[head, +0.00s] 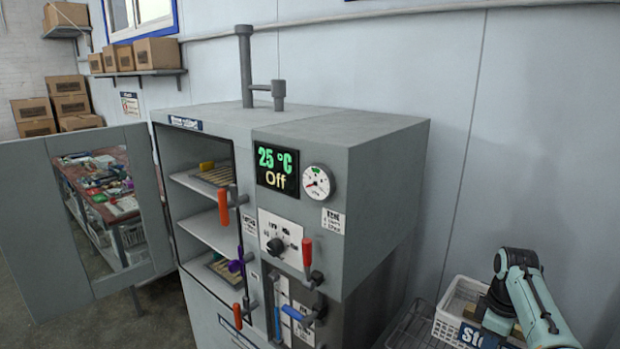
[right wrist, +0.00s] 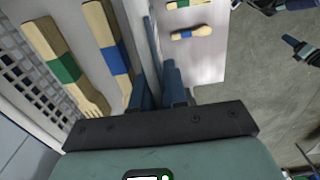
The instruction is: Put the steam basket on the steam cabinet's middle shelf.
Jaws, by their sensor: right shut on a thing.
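The steam cabinet (head: 385,200) stands with its door (head: 100,215) swung open to the left. Its middle shelf (head: 208,232) looks bare. The shelf above (head: 195,183) holds spoons and a yellow piece; a tray with pale slats lies below. A white perforated basket (head: 452,300), apparently the steam basket, stands at lower right with a partly hidden blue sign. My right gripper (head: 497,305) is over it. In the right wrist view the jaws (right wrist: 158,92) are shut on a thin upright wall, apparently the basket's, beside banded wooden spoons (right wrist: 122,55). My left gripper is out of view.
Red and blue handles (head: 307,252) and a purple knob stick out from the cabinet front. A dark wire rack (head: 408,328) lies between cabinet and basket. A pipe (head: 245,65) rises from the cabinet top. Cardboard boxes (head: 157,52) sit on a wall shelf.

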